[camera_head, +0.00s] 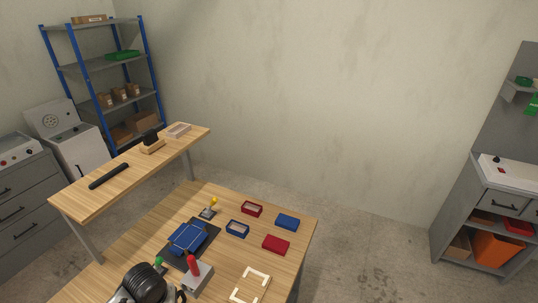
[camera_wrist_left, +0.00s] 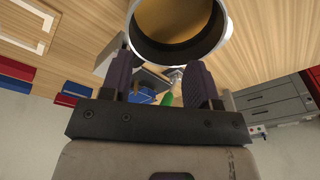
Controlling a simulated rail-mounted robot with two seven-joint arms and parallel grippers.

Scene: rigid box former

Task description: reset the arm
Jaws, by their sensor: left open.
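My left gripper (camera_wrist_left: 160,65) fills the middle of the left wrist view. Its two dark fingers are apart with nothing held between them. A wide grey-rimmed cylinder with a tan inside (camera_wrist_left: 180,22) is close by the fingertips; I cannot tell whether they touch it. In the head view a dark ribbed part, apparently of my left arm, is at the bottom edge, and the fingers cannot be made out there. My right gripper is in neither view.
On the table (camera_head: 130,275) are a blue box (camera_head: 188,237) on a dark mat, a red-handled grey block (camera_head: 197,278), a blue tray (camera_head: 237,229), a red tray (camera_head: 251,208), blue (camera_head: 287,222) and red lids (camera_head: 276,244), and a pale frame (camera_head: 250,286). A raised bench (camera_head: 85,200) stands behind left.

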